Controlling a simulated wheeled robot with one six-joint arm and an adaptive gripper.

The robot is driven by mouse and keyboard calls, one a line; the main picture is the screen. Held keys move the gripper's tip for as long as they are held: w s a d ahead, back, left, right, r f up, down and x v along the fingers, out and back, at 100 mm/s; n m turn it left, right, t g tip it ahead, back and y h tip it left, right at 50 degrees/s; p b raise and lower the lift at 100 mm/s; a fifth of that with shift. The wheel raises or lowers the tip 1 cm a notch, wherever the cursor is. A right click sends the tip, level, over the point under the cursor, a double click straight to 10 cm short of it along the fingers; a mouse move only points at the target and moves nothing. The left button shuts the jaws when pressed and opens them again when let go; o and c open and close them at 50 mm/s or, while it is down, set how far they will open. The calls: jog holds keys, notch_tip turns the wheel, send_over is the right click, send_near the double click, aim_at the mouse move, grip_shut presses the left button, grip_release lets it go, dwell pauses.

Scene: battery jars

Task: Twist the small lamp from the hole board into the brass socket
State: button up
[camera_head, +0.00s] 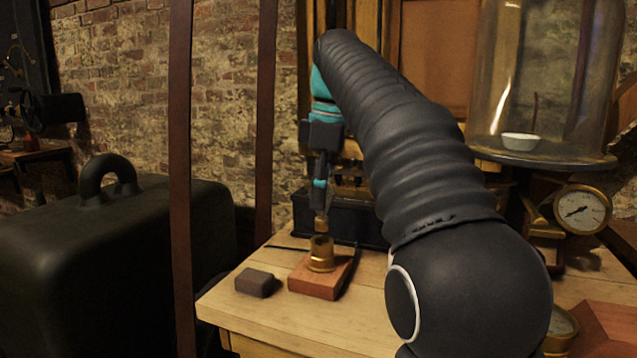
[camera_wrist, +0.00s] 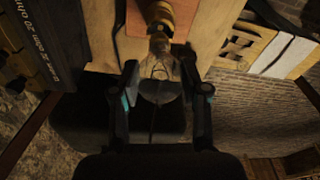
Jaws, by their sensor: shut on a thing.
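My gripper (camera_head: 320,193) points down and is shut on the small lamp. In the wrist view the lamp's clear glass bulb (camera_wrist: 160,77) sits between the two fingers (camera_wrist: 160,88). The lamp's brass cap (camera_head: 321,223) points down, right over the mouth of the brass socket (camera_head: 321,254). I cannot tell whether cap and socket touch. The socket stands upright on a reddish wooden block (camera_head: 318,283) and also shows at the top of the wrist view (camera_wrist: 160,14).
A small dark block (camera_head: 256,282) lies left of the socket's base on the pale wooden bench (camera_head: 260,325). A dark box (camera_head: 345,222) stands behind. A glass bell jar (camera_head: 525,75) and a brass gauge (camera_head: 582,209) are at the right. My arm hides the bench's middle.

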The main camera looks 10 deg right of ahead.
aim_at(321, 218)
jog(key=shift+f, duration=0.55)
jog(key=shift+s+f+b, duration=0.1)
jog(key=shift+f+b, duration=0.2)
jog(key=shift+f, duration=0.95)
dwell(1.5)
jog(key=shift+r+m, duration=0.1)
jog(key=shift+m, duration=0.4)
jog(key=m, duration=0.3)
jog(key=shift+p, duration=0.3)
jog(key=shift+m+h, duration=0.3)
jog(key=shift+m, duration=0.9)
jog(key=shift+t, duration=0.3)
jog(key=m, duration=0.2)
jog(key=shift+m, duration=0.4)
jog(key=m, duration=0.3)
jog(key=shift+m+h, duration=0.3)
